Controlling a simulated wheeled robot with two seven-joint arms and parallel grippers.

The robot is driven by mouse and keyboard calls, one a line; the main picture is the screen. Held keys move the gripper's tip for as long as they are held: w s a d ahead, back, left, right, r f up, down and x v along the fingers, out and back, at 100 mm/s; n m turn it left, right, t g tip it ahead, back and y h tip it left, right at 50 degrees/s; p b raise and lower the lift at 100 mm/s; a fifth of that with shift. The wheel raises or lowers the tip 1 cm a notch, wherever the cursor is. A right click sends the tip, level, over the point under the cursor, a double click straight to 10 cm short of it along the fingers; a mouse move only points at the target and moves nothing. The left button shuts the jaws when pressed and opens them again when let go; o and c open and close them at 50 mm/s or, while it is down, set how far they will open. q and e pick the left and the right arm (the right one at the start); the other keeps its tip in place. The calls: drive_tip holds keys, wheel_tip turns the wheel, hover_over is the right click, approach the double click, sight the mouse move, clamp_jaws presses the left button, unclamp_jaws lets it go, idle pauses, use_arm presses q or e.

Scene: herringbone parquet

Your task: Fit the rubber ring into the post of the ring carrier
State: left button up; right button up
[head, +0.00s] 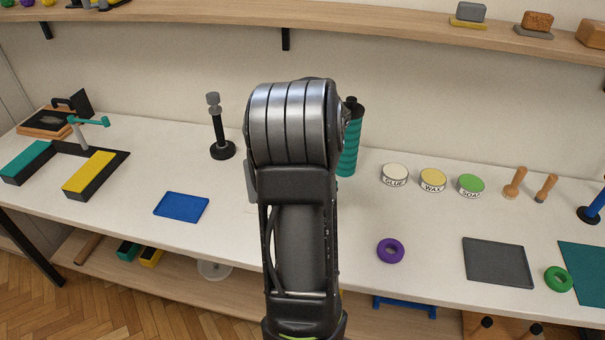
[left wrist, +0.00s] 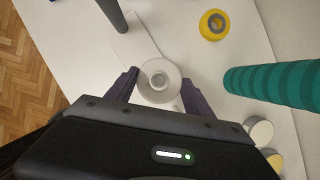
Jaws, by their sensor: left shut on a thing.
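My left gripper (left wrist: 159,90) has its two dark fingers on either side of a white ring (left wrist: 145,95) and is shut on it. A smaller pale round shape (left wrist: 158,79) shows in the ring's hole; I cannot tell whether it is a post. A pale piece shows just below the ring. A grey post (left wrist: 114,14) stands at the upper left of the wrist view, partly cut off. In the head view my arm hides the gripper and the held ring. I cannot tell which stand is the ring carrier. My right gripper is not in view.
A yellow ring (left wrist: 213,24) and a teal ribbed bottle (left wrist: 275,86) are near the gripper. A black stand (head: 220,148), blue mat (head: 181,207), purple ring (head: 390,250), green ring (head: 558,278) and several tins (head: 432,180) are on the white table. Free room lies around the purple ring.

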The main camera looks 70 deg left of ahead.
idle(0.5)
use_arm(q)
drive_tip(key=shift+p, duration=0.65)
idle(1.3)
drive_tip(key=shift+f+b, duration=2.9)
drive_tip(key=shift+f, duration=1.45)
drive_tip(key=shift+r+p, duration=1.3)
drive_tip(key=shift+r, duration=0.15)
drive_tip(key=shift+r+p, duration=2.25)
drive_tip(key=shift+r, duration=0.35)
